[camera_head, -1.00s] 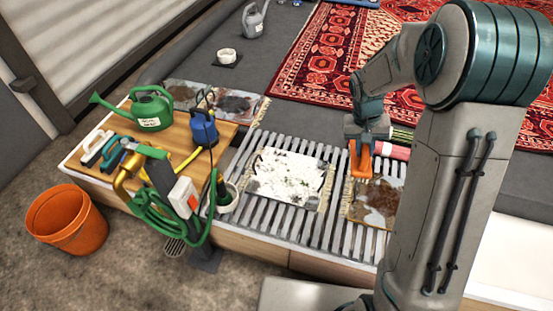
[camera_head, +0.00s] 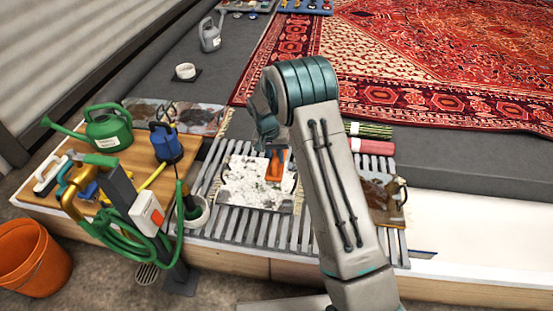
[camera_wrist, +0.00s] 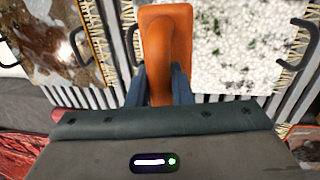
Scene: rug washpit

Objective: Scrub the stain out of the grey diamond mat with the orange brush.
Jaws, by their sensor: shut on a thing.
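My gripper (camera_head: 272,148) is shut on the orange brush (camera_head: 275,167); in the wrist view my blue fingers (camera_wrist: 165,88) clasp its orange handle (camera_wrist: 158,65). The brush is over the right part of a mat covered in white foam (camera_head: 246,188); whether it touches is unclear. In the wrist view this foamy mat (camera_wrist: 240,45) lies to the right of the brush. Foam hides most of its pattern, so I cannot tell whether it is the grey diamond one. A second mat with a brown stain (camera_head: 383,198) lies to the right, partly behind my arm.
Both mats lie on a slatted grate (camera_head: 228,222). A wooden board at left holds a green watering can (camera_head: 108,130) and a blue sprayer (camera_head: 166,145). A hose stand (camera_head: 140,210) rises in front. Rolled rugs (camera_head: 372,147) lie behind the grate. An orange bucket (camera_head: 30,260) stands at lower left.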

